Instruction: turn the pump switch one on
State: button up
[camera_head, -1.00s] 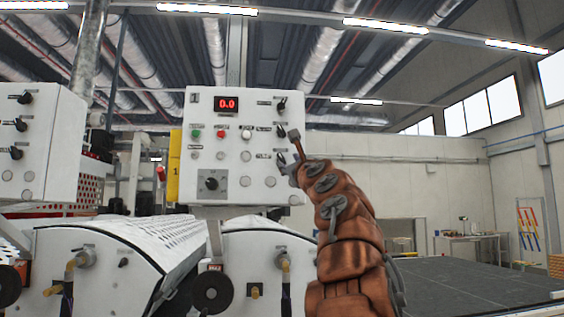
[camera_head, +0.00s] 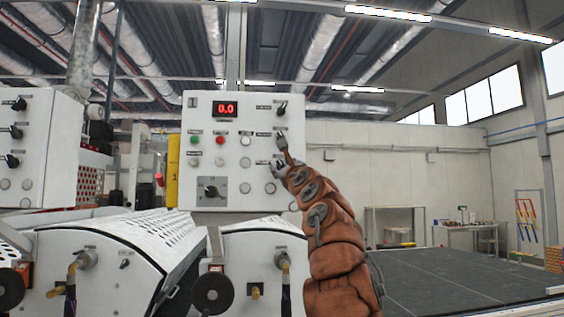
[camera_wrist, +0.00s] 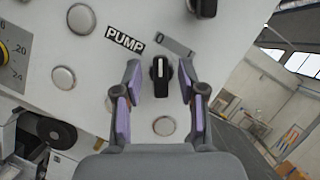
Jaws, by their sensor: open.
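The white control panel (camera_head: 243,172) stands in the middle of the head view, with a red 0.0 display. In the wrist view, a black rotary switch (camera_wrist: 160,78) sits beside the label PUMP (camera_wrist: 125,40), its white mark pointing up in the picture. My gripper (camera_wrist: 159,80) is open, with one purple-padded finger on each side of this switch. I cannot tell whether the fingers touch it. In the head view, my gripper (camera_head: 281,150) is at the right side of the panel and partly covers the lower switches there.
Another black switch (camera_wrist: 203,6) is at the top of the wrist view. White machine covers (camera_head: 110,245) stand below the panel. A dark flat surface (camera_head: 450,275) lies to the right.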

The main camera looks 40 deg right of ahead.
jog(key=shift+w, duration=0.1)
jog(key=shift+d, duration=0.1)
grip_shut()
dwell(0.3)
